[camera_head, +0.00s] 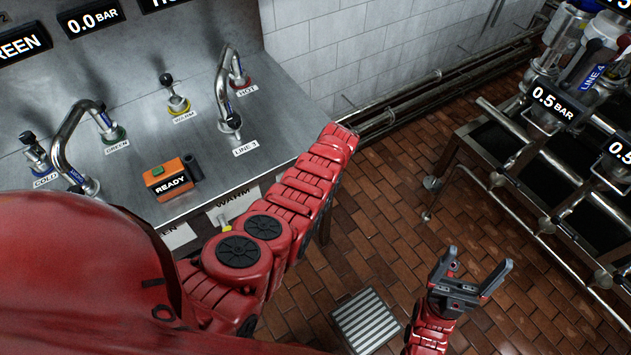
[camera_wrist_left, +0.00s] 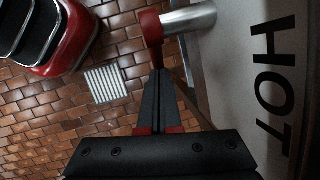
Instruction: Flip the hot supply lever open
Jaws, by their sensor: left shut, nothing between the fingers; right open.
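The hot supply lever (camera_wrist_left: 152,27) is red and sits on a silver pipe stub in the left wrist view, beside a panel with a large HOT label (camera_wrist_left: 272,80). In the head view my own left arm hides this part of the panel. My left gripper (camera_wrist_left: 160,76) is shut and empty, its tips right at the red lever; I cannot tell whether they touch it. The left fingers do not show in the head view. My right gripper (camera_head: 478,264) is open and empty over the brick floor, far from the counter.
The steel counter (camera_head: 275,125) carries curved taps and an orange READY box (camera_head: 168,180). A rack with valves (camera_head: 550,105) stands at right. The floor between is clear, with a drain grate (camera_head: 367,320).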

